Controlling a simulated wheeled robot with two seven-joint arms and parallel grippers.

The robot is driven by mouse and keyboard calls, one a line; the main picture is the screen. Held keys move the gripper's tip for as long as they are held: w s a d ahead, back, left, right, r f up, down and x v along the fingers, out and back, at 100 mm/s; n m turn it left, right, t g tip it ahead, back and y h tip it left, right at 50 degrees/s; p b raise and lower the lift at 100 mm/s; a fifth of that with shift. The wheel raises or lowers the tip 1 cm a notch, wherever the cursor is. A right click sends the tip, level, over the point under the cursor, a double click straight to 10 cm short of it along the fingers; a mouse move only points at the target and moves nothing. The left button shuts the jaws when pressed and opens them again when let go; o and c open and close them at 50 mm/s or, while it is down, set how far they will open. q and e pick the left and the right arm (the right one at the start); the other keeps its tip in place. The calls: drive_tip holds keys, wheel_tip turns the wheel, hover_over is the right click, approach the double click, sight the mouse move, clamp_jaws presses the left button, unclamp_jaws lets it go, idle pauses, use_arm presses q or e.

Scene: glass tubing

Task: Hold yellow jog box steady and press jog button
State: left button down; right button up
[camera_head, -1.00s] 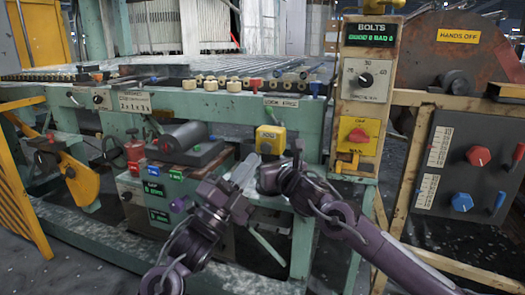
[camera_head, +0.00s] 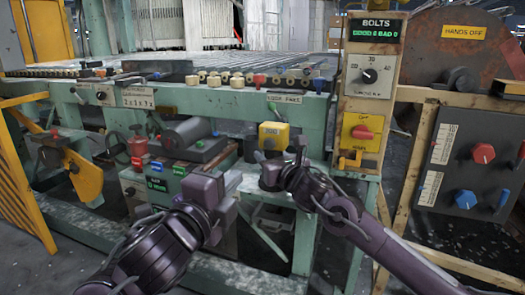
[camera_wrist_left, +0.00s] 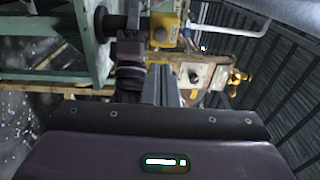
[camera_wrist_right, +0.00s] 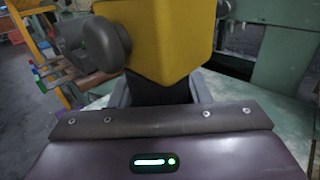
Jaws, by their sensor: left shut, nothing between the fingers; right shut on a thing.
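The yellow jog box (camera_head: 274,135) sits at the front of the green machine frame. In the right wrist view the yellow jog box (camera_wrist_right: 165,38) fills the top, with a dark round button (camera_wrist_right: 104,43) on its left side. My right gripper (camera_head: 276,166) is shut on the dark lower part (camera_wrist_right: 163,88) of the box, one finger on each side. My left gripper (camera_head: 236,184) is shut and empty, left of and below the box. In the left wrist view the shut left fingers (camera_wrist_left: 157,85) point toward the yellow box (camera_wrist_left: 164,29), apart from it.
A green machine frame with a roller bed (camera_head: 200,74) stands behind. A post with a BOLTS display (camera_head: 375,31) and a yellow switch panel (camera_head: 362,132) stands right of the box. A grey roller unit (camera_head: 185,138) is to the left. A dark control panel (camera_head: 470,160) is at far right.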

sight(268, 145)
use_arm(q)
drive_tip(key=shift+w, duration=0.1)
drive_tip(key=x, duration=1.3)
drive_tip(key=shift+w, duration=0.15)
drive_tip(key=shift+w+d, duration=0.15)
drive_tip(key=shift+w, duration=0.1)
drive_tip(key=shift+w, duration=0.1)
